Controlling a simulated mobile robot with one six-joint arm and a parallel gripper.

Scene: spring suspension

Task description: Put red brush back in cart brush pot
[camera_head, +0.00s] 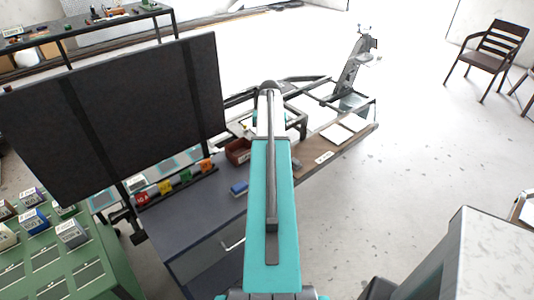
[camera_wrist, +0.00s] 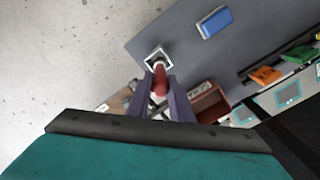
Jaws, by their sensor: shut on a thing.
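In the wrist view my gripper (camera_wrist: 168,82) is shut on the red brush (camera_wrist: 159,80). The brush's far end points at a small square pot (camera_wrist: 149,53) with a pale rim and a dark inside. That end overlaps the pot's near edge in the picture; I cannot tell whether it is inside the pot or above it. The pot stands by the edge of the grey cart top (camera_wrist: 185,45). In the head view my own arm hides the gripper, the brush and the pot.
A blue block (camera_wrist: 214,22) lies on the grey top, also seen in the head view (camera_head: 238,188). A red-brown bin (camera_wrist: 211,103) is right of the gripper. Orange (camera_wrist: 265,75) and green (camera_wrist: 300,54) pieces line the far side. Open floor (camera_head: 420,150) lies right.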

